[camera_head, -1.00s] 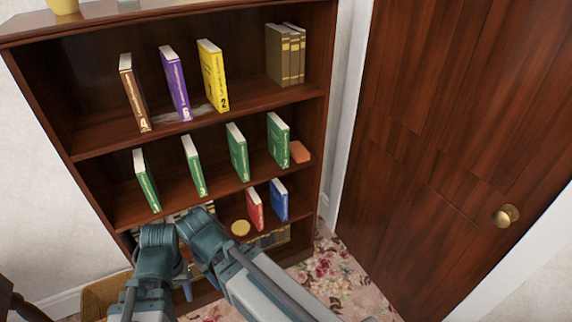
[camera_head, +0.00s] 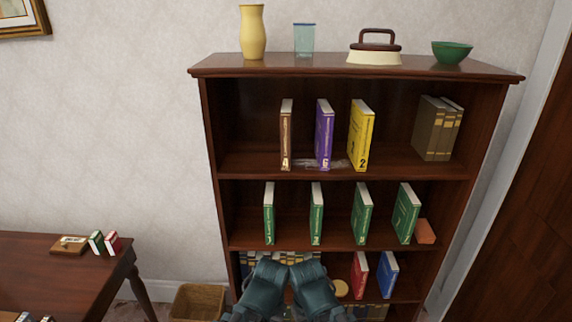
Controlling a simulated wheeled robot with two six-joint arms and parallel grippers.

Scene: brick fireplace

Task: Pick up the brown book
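The brown book (camera_head: 286,136) stands upright on the top shelf of the bookcase (camera_head: 212,150), with a "4" at the foot of its spine. It is the leftmost book there, beside the purple book (camera_head: 324,134) and the yellow book (camera_head: 360,137). My two arms show at the bottom centre, in front of the lower shelf and well below the brown book. The left arm is on the left and the right arm is on the right. Neither gripper's fingers can be made out. Nothing touches the brown book.
Several green books (camera_head: 316,212) stand on the middle shelf, with an orange block (camera_head: 425,231). Red (camera_head: 358,274) and blue (camera_head: 388,274) books stand lower. A vase (camera_head: 252,32) is on top. A table (camera_head: 60,270) stands left, a wicker basket (camera_head: 197,303) on the floor and a door (camera_head: 525,240) right.

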